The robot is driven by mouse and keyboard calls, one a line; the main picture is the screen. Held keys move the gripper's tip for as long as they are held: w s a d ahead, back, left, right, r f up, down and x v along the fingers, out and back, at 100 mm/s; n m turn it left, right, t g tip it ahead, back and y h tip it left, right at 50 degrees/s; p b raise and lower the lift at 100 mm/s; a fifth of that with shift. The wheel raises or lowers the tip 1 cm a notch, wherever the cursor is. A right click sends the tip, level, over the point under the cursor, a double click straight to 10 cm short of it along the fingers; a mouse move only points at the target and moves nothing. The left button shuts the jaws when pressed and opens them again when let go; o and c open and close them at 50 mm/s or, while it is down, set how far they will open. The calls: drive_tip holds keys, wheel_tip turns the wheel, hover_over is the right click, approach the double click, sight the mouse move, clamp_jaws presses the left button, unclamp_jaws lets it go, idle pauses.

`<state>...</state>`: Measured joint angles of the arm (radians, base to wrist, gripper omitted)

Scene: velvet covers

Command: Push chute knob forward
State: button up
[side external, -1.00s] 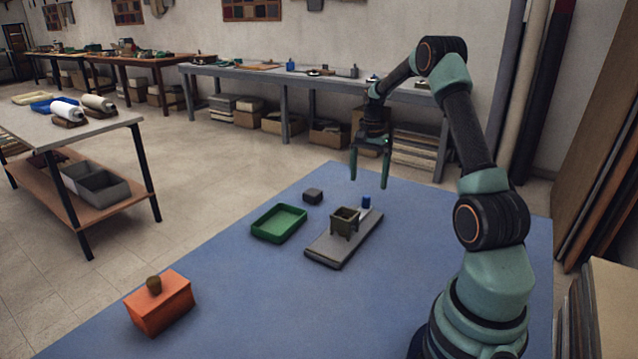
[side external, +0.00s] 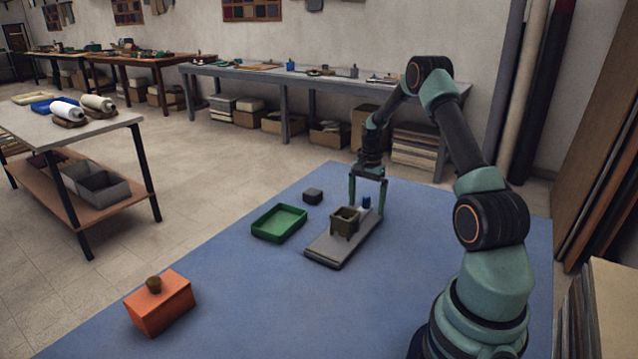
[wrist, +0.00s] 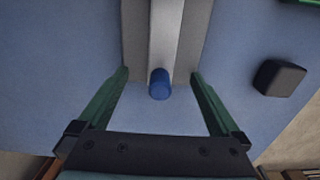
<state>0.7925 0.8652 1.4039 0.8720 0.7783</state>
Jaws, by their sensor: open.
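The chute is a grey base plate (side external: 328,250) with a brown box-like hopper (side external: 345,219) standing on it. The blue chute knob (side external: 367,202) is at the plate's far end; it also shows in the wrist view (wrist: 160,84) at the end of a pale bar (wrist: 166,40). My gripper (side external: 367,208) is open at that end. In the wrist view its fingers (wrist: 161,78) stand apart on either side of the knob, with visible space on both sides. I see no contact with the knob. The hopper is not visible in the wrist view.
A green tray (side external: 279,223) lies left of the chute, with a small dark block (side external: 312,195) behind it. An orange box with a brown knob (side external: 160,303) sits at the front left. The blue mat (side external: 250,290) is clear between them.

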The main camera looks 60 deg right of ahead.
sight(354, 212)
drive_tip(key=c, duration=1.5)
drive_tip(key=shift+o, duration=0.2)
drive_tip(key=shift+a, duration=3.7)
drive_tip(key=o, duration=1.5)
drive_tip(key=shift+c, duration=0.2)
drive_tip(key=shift+r, duration=0.1)
